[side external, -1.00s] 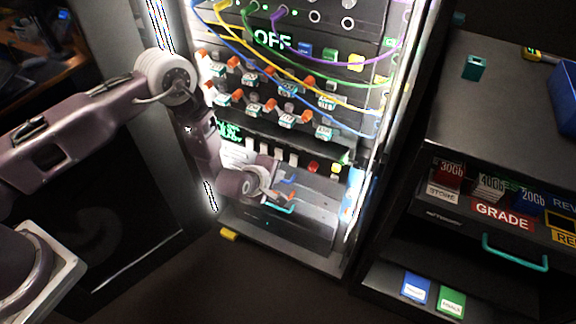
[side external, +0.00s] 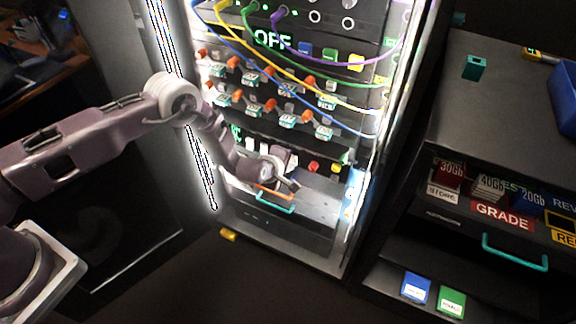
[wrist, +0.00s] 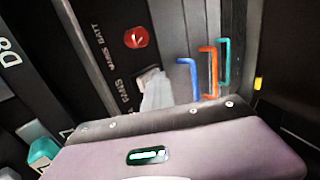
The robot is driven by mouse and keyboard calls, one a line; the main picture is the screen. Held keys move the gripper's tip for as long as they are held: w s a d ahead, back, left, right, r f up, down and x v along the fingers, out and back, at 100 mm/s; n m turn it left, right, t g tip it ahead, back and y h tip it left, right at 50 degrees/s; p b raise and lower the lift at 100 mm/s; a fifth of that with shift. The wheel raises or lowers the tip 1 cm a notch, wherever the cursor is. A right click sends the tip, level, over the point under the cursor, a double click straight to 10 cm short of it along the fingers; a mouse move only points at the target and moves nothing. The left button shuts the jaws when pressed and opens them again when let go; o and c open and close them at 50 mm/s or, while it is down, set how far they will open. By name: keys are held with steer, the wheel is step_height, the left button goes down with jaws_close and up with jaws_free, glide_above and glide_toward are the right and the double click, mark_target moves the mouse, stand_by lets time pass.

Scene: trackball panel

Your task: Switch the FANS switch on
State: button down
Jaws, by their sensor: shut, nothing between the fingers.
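In the wrist view, the FANS label (wrist: 122,95) is on the dark panel beside a pale grey-white switch (wrist: 156,92). I cannot tell whether that switch is up or down. In the side view, pale switches stand in a row, and the one nearest the red button (side external: 292,159) shows just above my gripper (side external: 292,185). My gripper is shut and empty, in front of the panel below this row. My purple gripper body fills the bottom of the wrist view; its fingertips cannot be made out there.
A red button (wrist: 136,37) is by the MAINS BATT label. Blue (wrist: 188,80), orange (wrist: 209,72) and teal (wrist: 224,62) handles stick out below the switches. Cables (side external: 300,85) hang across the upper rack. A dark cabinet (side external: 490,120) stands at right.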

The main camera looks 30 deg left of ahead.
steer(key=shift+w+a+r, duration=0.1)
steer(key=shift+r, duration=0.85)
steer(key=s+f+v, duration=0.1)
steer(key=v, duration=1.2)
steer(key=shift+s+f, duration=0.35)
steer(key=shift+s, duration=0.1)
steer(key=shift+f, duration=0.1)
